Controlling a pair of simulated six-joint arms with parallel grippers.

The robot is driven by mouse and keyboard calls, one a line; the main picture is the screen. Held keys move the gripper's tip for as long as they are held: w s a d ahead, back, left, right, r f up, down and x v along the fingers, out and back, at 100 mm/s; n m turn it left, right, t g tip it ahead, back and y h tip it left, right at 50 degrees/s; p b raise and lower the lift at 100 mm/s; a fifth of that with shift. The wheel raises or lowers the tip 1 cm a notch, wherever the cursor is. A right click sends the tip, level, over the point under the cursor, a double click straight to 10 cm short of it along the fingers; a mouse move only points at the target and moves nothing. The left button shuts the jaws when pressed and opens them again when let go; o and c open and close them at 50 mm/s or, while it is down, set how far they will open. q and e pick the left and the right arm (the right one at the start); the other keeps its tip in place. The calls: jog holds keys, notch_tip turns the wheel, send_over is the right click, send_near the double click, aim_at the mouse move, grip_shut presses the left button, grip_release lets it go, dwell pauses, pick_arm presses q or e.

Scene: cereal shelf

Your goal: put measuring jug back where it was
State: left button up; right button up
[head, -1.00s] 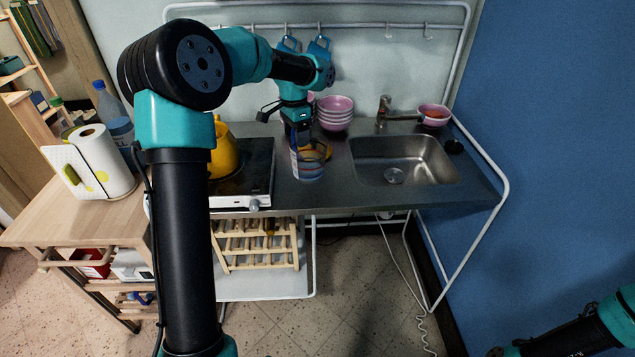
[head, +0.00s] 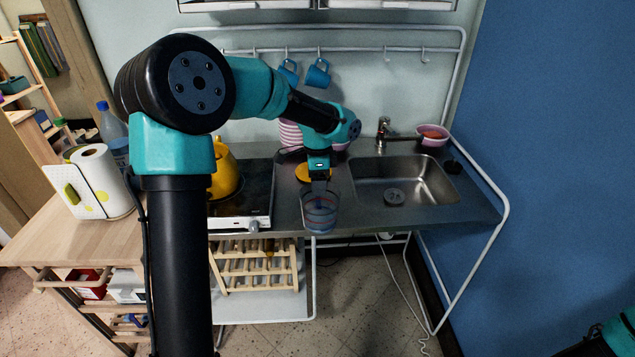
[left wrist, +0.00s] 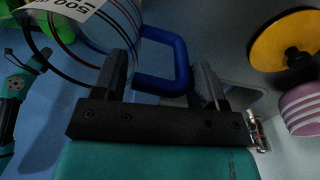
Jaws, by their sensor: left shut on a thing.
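The clear measuring jug (head: 320,212) with a blue handle shows in front of the counter's front part, between the hob and the sink. I cannot tell whether its base touches the counter. My left gripper (head: 319,175) is above its back side, shut on it. In the left wrist view the blue handle (left wrist: 182,62) lies between the fingers of my left gripper (left wrist: 163,78), and the jug's marked wall (left wrist: 105,28) is at top left. Only a part of my right arm shows at the bottom right of the head view; its gripper is out of frame.
A yellow round item (head: 303,174) and stacked pink bowls (head: 290,133) are behind the jug. The yellow kettle (head: 226,175) stands on the hob (head: 258,190) at left. The sink (head: 420,183) is at right, with a pink bowl (head: 433,133) behind it. Blue mugs (head: 317,75) hang above.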

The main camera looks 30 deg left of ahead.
pick_arm(q)
jog(key=w+a+f, duration=0.1)
jog(key=w+a, duration=0.6)
jog(key=w, duration=0.5)
jog(key=shift+w+a+f, duration=0.2)
jog(key=shift+w+a, duration=0.1)
jog(key=shift+a, duration=0.1)
jog(key=shift+f, duration=1.85)
jog(key=o, duration=1.3)
jog(key=r, duration=1.2)
jog(key=shift+w+a+r, duration=0.1)
jog(key=shift+w+a, duration=0.15)
jog(key=shift+w, duration=0.05)
